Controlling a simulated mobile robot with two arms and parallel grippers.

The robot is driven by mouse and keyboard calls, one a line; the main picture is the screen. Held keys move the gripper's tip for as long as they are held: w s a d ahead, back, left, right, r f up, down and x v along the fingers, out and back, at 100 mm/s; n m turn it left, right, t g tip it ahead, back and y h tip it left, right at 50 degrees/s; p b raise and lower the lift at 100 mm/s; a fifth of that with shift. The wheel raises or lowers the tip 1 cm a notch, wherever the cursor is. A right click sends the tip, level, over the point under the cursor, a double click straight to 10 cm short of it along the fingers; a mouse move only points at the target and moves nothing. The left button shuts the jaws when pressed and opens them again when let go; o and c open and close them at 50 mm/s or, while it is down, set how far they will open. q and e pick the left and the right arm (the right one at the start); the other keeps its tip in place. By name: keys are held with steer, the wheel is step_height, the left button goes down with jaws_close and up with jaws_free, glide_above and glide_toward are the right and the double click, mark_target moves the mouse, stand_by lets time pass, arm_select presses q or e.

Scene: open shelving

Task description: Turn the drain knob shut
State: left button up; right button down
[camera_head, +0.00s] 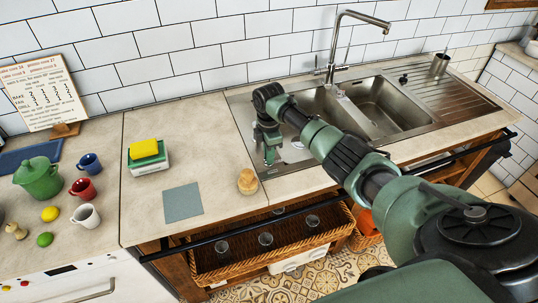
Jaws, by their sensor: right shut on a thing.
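The steel sink (440,118) is set into the counter at right of centre, with two basins and a ribbed drainboard. My right gripper (270,158) points down at the sink's left front part, its fingers closed. What it grips is mostly hidden behind the fingers; it appears to be the drain knob, whose angle I cannot tell. A small pale round part (297,145) shows just right of the fingers. A small dark knob-like piece (402,78) stands on the sink behind the right basin, apart from the gripper. My left gripper is out of view.
The tall faucet (335,50) rises behind the sink. A wooden brush-like object (247,181) stands just left of the gripper.

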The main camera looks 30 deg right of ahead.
steer(key=c, duration=1.5)
jaws_free()
step_height(320, 180, up, 8)
steer(key=shift+f+b, duration=0.1)
steer(key=shift+b, duration=0.65)
